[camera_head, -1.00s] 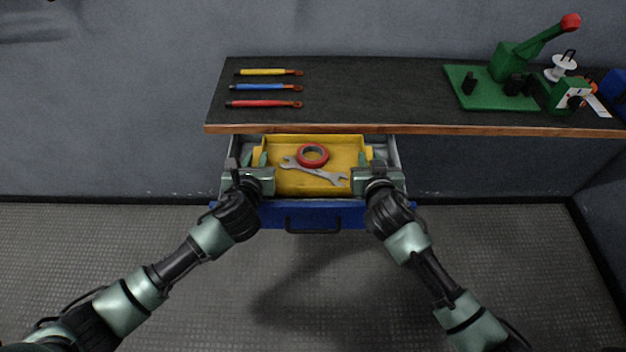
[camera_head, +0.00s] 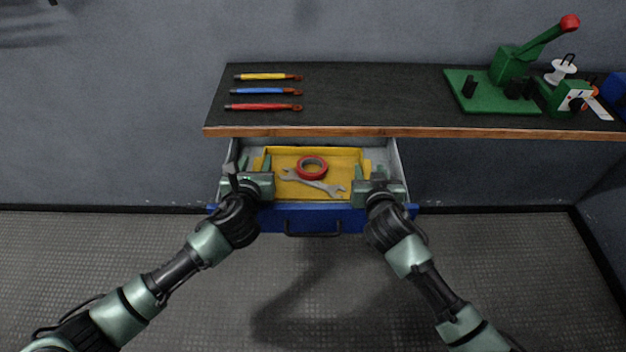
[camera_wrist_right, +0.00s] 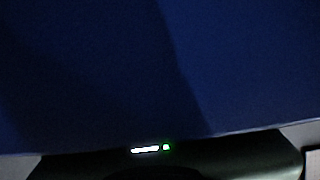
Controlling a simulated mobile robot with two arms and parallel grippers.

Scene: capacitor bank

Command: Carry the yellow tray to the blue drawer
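The yellow tray (camera_head: 335,157) sits inside the open blue drawer (camera_head: 265,217), low between its grey side walls. A red tape roll (camera_head: 312,167) and a grey wrench (camera_head: 314,183) lie in the tray. My left gripper (camera_head: 253,164) is at the tray's left side and my right gripper (camera_head: 372,168) at its right side. The fingers of both look spread apart around the tray's side edges; the gripper bodies partly hide those edges. The right wrist view is filled by a dark blue surface, probably the drawer front (camera_wrist_right: 100,70).
The dark workbench (camera_head: 380,95) with a wooden front edge overhangs the drawer's back. On it lie yellow, blue and red handled tools (camera_head: 263,91) at left. A green press (camera_head: 510,75) and a white spool (camera_head: 561,70) stand at right. The floor in front is clear.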

